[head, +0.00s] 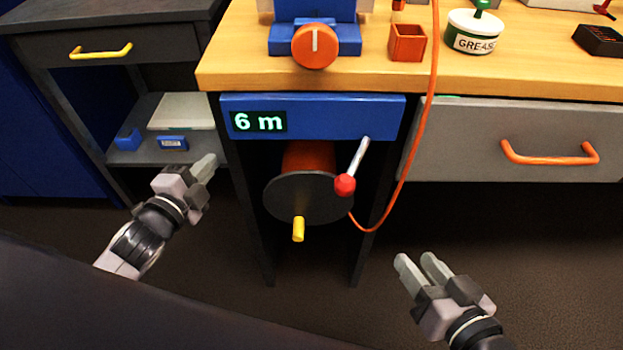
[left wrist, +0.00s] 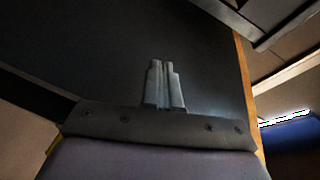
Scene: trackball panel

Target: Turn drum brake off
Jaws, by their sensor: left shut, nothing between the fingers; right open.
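The drum (head: 308,198) is a dark disc with an orange core (head: 308,156) behind it, set under a blue panel (head: 335,113) that reads "6 m". A yellow crank knob (head: 298,229) sticks out at the disc's lower edge. A lever with a red ball (head: 345,184) slants down and left from the panel's right end, in front of the disc's right edge. My left gripper (head: 208,164) is shut and empty, left of the drum and apart from it. It also shows in the left wrist view (left wrist: 164,84). My right gripper (head: 415,262) is open and empty, below and right of the lever.
An orange cable (head: 407,150) runs from the bench top down to the drum. A grey drawer with an orange handle (head: 550,156) is at right. The wooden bench (head: 500,75) holds an orange knob (head: 315,46) and a grease tub (head: 473,34). A shelf (head: 145,153) stands at left.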

